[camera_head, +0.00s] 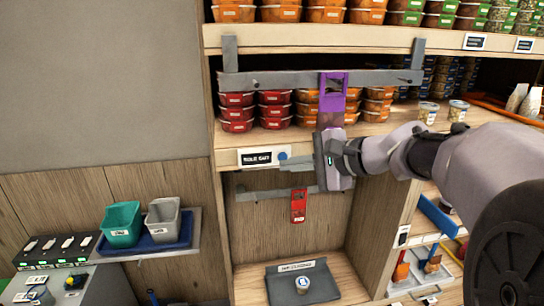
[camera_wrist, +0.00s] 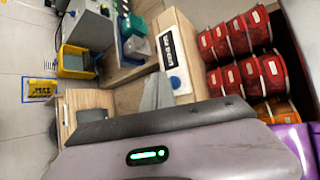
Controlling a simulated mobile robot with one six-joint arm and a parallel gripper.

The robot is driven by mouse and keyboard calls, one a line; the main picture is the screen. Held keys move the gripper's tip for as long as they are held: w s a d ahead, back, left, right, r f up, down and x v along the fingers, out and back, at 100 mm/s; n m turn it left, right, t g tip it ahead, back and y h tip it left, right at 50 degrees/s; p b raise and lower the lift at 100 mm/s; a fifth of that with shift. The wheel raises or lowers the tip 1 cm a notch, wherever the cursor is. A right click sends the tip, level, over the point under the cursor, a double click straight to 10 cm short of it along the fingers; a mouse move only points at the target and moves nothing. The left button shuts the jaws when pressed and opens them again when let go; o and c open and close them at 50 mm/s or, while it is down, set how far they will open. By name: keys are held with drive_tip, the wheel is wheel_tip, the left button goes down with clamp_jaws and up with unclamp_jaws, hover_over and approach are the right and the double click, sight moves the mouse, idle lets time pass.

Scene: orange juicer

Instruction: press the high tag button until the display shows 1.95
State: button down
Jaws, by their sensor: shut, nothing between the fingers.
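The high tag (camera_head: 256,157) is a white plate with a dark display on the upper shelf's front edge. Its figures are too small to read. A round blue button (camera_head: 282,156) sits at the tag's right end. In the wrist view the tag (camera_wrist: 166,47) appears turned on its side, with the blue button (camera_wrist: 175,82) below the display. My gripper (camera_head: 283,166) is shut and empty, its fingers pointing left close by the button. In the wrist view the shut fingertips (camera_wrist: 158,77) are just left of the button. I cannot tell whether they touch it.
A grey rail (camera_head: 290,80) with a purple piece (camera_head: 333,95) crosses the shelf above. A lower rail carries a red piece (camera_head: 298,206). Red tubs (camera_head: 238,113) stand behind the tag. A dark tray (camera_head: 318,284) with a small cup lies below.

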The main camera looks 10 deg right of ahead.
drive_tip(key=shift+w, duration=0.1)
idle(0.7)
drive_tip(key=shift+w, duration=0.4)
drive_tip(key=shift+w, duration=0.35)
idle(0.6)
drive_tip(key=shift+s+b, duration=0.1)
drive_tip(key=shift+b, duration=0.2)
drive_tip(key=shift+s+b, duration=0.35)
drive_tip(key=shift+s, duration=0.4)
drive_tip(key=shift+s+b, duration=1.1)
drive_tip(key=shift+s, duration=1.4)
